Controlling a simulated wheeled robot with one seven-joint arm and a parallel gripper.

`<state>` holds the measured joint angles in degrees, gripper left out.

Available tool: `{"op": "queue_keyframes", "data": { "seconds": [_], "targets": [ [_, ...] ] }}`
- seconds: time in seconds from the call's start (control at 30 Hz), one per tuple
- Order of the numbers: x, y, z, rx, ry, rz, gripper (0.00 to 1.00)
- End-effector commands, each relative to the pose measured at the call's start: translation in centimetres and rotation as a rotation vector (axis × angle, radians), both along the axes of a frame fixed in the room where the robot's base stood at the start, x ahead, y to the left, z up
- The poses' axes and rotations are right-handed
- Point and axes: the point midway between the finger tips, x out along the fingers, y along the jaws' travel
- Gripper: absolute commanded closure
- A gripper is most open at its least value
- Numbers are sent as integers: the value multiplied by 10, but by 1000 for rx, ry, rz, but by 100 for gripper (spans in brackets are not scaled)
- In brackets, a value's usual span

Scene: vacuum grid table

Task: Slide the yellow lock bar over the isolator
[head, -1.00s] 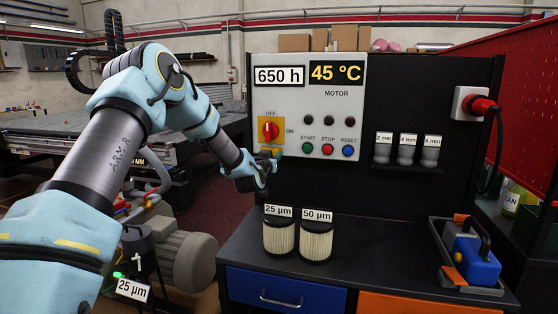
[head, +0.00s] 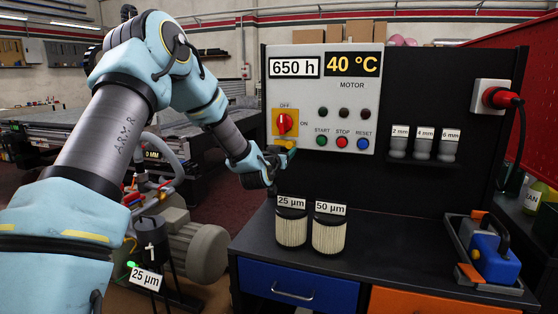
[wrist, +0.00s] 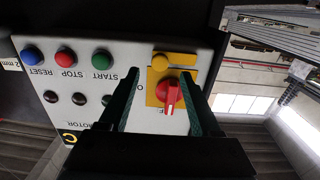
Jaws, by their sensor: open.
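The isolator is a red rotary knob (head: 285,124) on a yellow plate on the grey control panel, between OFF and ON marks. In the wrist view, turned upside down, the red knob (wrist: 170,97) shows between my gripper's fingers. The yellow lock bar (wrist: 175,61) lies at the plate's edge beside the knob, just beyond the fingertips. In the head view, the lock bar (head: 286,143) is below the knob, partly hidden by my gripper (head: 281,157). My gripper (wrist: 160,74) is open and empty, with dark green fingers. Contact with the panel cannot be told.
START (head: 321,141), STOP (head: 342,142) and RESET (head: 363,144) buttons sit right of the isolator. Below stand the 25 µm filter (head: 291,228) and 50 µm filter (head: 329,234) on the dark bench (head: 390,270). A blue device (head: 494,262) stands at the bench's right.

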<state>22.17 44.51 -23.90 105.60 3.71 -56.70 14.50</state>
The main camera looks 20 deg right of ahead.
Motion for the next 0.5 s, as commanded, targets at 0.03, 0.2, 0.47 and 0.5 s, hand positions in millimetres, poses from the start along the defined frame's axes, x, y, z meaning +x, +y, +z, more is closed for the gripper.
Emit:
{"op": "queue_keyframes", "data": {
  "seconds": [0.03, 0.2, 0.47, 0.5],
  "targets": [
    [-8, 8, -4, 2, -1, 0, 35],
    [-30, 29, -3, 1, -1, 0, 35],
    [-45, 43, -1, -1, 1, 0, 35],
    [-46, 43, -1, -1, 1, 0, 35]
  ]
}}
